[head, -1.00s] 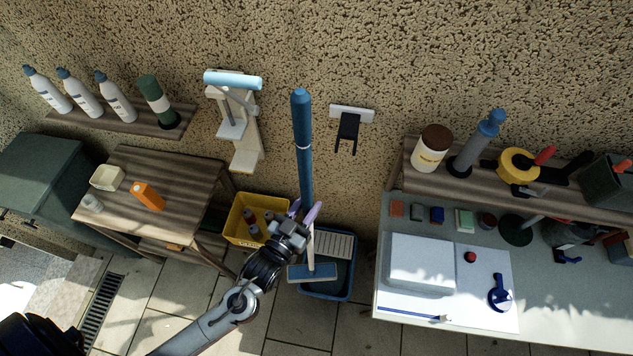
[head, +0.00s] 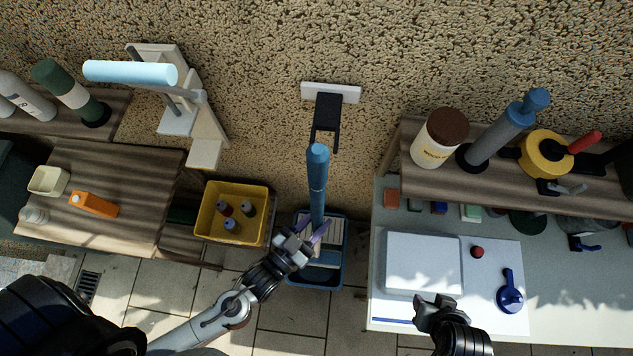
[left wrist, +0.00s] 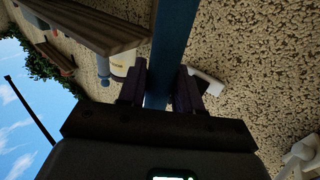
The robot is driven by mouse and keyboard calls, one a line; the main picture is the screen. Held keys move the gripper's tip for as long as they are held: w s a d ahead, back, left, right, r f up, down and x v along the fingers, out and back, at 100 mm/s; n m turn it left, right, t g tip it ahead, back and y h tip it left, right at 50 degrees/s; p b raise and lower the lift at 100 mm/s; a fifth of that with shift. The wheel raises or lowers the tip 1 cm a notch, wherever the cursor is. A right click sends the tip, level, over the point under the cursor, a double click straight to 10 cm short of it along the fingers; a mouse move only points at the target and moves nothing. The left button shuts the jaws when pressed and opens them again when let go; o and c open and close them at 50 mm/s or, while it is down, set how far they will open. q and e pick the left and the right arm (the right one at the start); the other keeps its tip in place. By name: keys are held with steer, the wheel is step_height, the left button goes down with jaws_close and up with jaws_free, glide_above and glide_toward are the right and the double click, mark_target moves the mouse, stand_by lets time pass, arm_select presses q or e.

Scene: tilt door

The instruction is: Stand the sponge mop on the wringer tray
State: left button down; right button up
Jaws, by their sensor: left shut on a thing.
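The sponge mop (head: 317,185) has a long blue handle and stands close to upright, its top end toward the camera. My left gripper (head: 312,236) is shut on the handle. The left wrist view also shows the blue handle (left wrist: 172,45) between the two dark fingers (left wrist: 160,88). The blue wringer tray (head: 343,252) is on the floor under the mop. My gripper and the handle cover much of the mop's lower end, so I cannot tell whether it touches the tray. My right gripper (head: 436,303) is over the bench's front; its jaw opening is unclear.
A yellow crate (head: 206,212) with several small bottles stands left of the tray. A black wall hook (head: 326,112) is behind the mop's top. The bench (head: 575,308) with a white box (head: 424,262) is to the right, and a wooden table (head: 125,180) to the left.

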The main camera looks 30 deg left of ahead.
arm_select(q)
steer(key=shift+s+f, duration=0.35)
steer(key=shift+f, duration=0.05)
arm_select(e)
steer(key=shift+s+f, duration=0.3)
steer(key=shift+f, duration=0.1)
steer(key=shift+w, duration=0.1)
arm_select(q)
steer(key=shift+w+r, duration=0.1)
arm_select(e)
steer(key=shift+r, duration=0.15)
